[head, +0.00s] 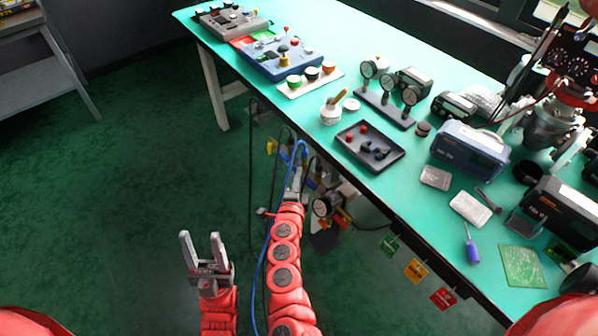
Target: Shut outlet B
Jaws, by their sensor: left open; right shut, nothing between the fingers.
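Outlet B cannot be picked out; no readable label marks it. My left gripper (204,252) is open and empty above the floor, left of and nearer than the right one. My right arm hides part of the hose and fittings.
The green-topped table (375,205) carries a dark tray (350,158) of small parts, a gauge stand (385,107), blue control panels (280,62) and electronic instruments.

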